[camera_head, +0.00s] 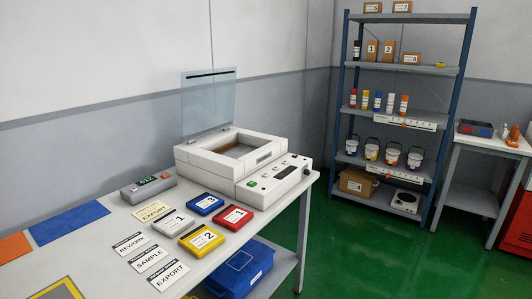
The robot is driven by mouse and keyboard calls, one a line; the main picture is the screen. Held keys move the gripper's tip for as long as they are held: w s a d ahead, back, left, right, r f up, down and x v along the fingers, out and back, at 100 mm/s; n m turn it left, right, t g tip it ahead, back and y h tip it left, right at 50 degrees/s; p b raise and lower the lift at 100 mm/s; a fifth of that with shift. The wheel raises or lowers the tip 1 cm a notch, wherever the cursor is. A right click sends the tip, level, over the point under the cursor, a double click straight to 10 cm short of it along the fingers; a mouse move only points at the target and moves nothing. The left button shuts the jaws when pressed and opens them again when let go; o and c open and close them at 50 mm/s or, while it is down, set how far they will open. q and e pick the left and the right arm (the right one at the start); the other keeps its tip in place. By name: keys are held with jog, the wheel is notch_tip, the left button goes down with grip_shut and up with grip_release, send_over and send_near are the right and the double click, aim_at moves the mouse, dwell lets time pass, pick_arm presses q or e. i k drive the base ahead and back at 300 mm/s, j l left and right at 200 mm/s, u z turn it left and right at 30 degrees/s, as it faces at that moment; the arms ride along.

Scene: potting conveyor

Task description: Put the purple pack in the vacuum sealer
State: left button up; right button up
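The vacuum sealer (283,184) is a white machine at the back right end of the grey table. Its clear lid (209,103) stands raised, and the open chamber (238,146) has no pack visible in it. I see no purple pack. Packs in other colours lie in front of the sealer: a blue pack (205,204), a red pack (233,217), a white pack (173,222) and a yellow pack (201,239). Neither of my grippers is in view.
A blue crate (243,269) sits on the shelf below. A stocked rack (433,125) stands at the back right, beside open green floor (380,260).

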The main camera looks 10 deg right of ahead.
aim_at(238, 155)
jog(key=i+l, duration=0.45)
jog(key=l, duration=0.2)
jog(key=i+l+z, duration=0.1)
jog(key=i+l, duration=0.35)
jog(key=l, duration=0.2)
jog(key=i+l, duration=0.5)
jog(key=l+z, duration=0.05)
jog(key=l, duration=0.1)
